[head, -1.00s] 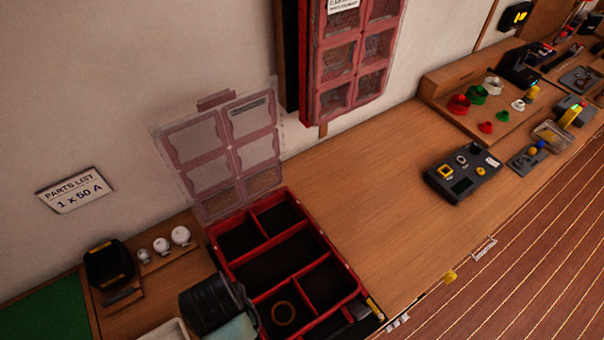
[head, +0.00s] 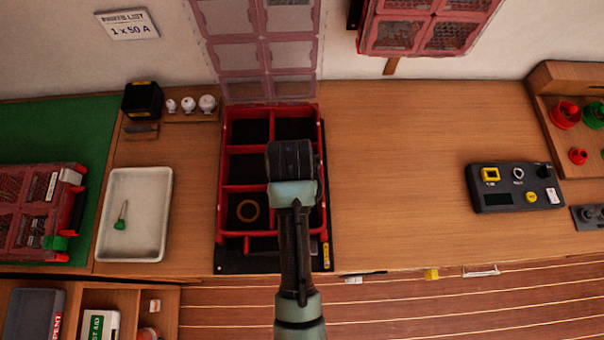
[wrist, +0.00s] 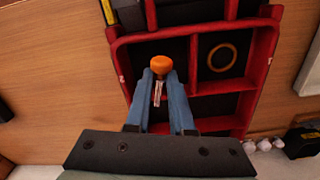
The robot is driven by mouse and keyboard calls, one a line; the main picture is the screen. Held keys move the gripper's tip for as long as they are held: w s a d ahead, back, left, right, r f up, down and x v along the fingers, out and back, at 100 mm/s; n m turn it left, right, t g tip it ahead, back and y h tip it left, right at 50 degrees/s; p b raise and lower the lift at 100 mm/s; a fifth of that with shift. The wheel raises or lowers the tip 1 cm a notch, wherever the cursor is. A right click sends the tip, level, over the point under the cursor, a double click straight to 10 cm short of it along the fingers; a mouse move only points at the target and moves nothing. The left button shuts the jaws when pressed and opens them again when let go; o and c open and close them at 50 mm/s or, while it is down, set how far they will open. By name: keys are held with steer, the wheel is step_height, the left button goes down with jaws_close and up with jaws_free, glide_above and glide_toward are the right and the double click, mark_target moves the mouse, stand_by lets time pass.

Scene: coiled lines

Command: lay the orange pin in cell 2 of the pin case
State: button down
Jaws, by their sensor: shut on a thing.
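The red pin case (head: 224,190) lies open on the bench below my arm, its clear lid (head: 262,50) raised at the back. It has several cells; I can read no cell numbers. One front cell holds a brass-coloured ring (head: 248,210), also seen in the wrist view (wrist: 222,57). In the wrist view my gripper (wrist: 160,77) is shut on the orange pin (wrist: 161,63). Its round orange head shows at the fingertips, with a pale shank between the fingers. The pin appears over the cell beside the ring's cell; its height is unclear. My arm hides part of the case in the head view.
A white tray (head: 109,225) with a green-ended tool (head: 121,215) stands left of the case. Small white bulbs (head: 188,104) and a black box (head: 142,99) are behind it. The bench right of the case is clear up to a dark control panel (head: 515,187).

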step_height(320, 180, down, 2)
steer(key=shift+a+f, duration=0.1)
steer(key=shift+a, duration=0.05)
steer(key=shift+f, duration=2.15)
steer(key=shift+f, duration=0.2)
steer(key=c, duration=0.8)
jaws_free()
steer(key=shift+r, duration=0.1)
